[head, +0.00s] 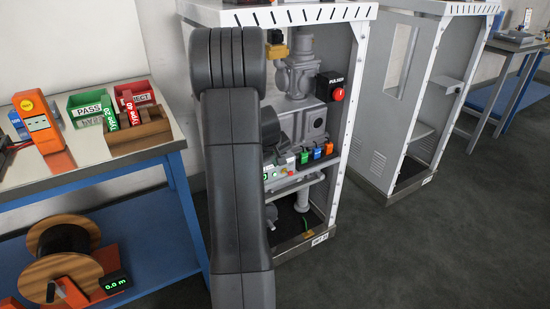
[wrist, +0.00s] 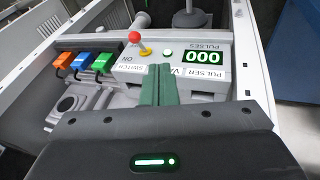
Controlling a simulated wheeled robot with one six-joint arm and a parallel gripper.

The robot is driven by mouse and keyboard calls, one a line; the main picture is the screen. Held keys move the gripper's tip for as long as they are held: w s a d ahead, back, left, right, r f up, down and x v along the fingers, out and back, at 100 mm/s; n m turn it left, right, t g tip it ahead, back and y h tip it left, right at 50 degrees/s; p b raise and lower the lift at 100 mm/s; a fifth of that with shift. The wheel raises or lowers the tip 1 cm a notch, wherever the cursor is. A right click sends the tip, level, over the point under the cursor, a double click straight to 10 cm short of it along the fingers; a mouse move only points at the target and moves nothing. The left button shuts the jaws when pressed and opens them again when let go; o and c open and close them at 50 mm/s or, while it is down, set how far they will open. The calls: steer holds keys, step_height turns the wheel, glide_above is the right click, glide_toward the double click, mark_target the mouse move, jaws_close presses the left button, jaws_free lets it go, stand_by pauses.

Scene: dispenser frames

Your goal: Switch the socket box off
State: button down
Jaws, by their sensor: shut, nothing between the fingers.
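The socket box (wrist: 190,48) is white, with a lit green "000" pulses display, a small green light and upside-down labels in the wrist view. Its toggle switch (wrist: 134,37) has a red ball on a yellow base, and the lever leans to the upper left, near the "ON" marking. My gripper (wrist: 158,70) is shut and empty. Its green fingers are in front of the box's labelled edge, right of the switch and apart from the lever; whether they touch the box I cannot tell.
Orange, blue and green plugs (wrist: 81,62) sit left of the box in the wrist view. The open white cabinet (head: 352,90) surrounds it, with grey pipework and a black pulser unit (head: 329,87) with a red button above. A blue bench (head: 130,176) stands left.

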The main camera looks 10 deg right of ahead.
mark_target(288, 173)
steer(key=shift+w+d+f+b, duration=0.2)
steer(key=shift+w+d+f, duration=0.2)
steer(key=shift+d+f, duration=0.45)
steer(key=shift+w+d+f+b, duration=0.15)
steer(key=shift+w+d+f, duration=0.3)
steer(key=shift+f, duration=0.7)
steer(key=shift+w+d+f+b, duration=0.2)
steer(key=shift+w+d+f, duration=0.1)
steer(key=shift+d+f, duration=0.6)
steer(key=shift+a+f+b, duration=0.2)
steer(key=shift+a+b, duration=0.05)
steer(key=shift+b, duration=0.1)
steer(key=shift+s+d+f+t+b, duration=0.1)
steer(key=shift+s+t+b, duration=0.1)
steer(key=shift+t+b, duration=0.35)
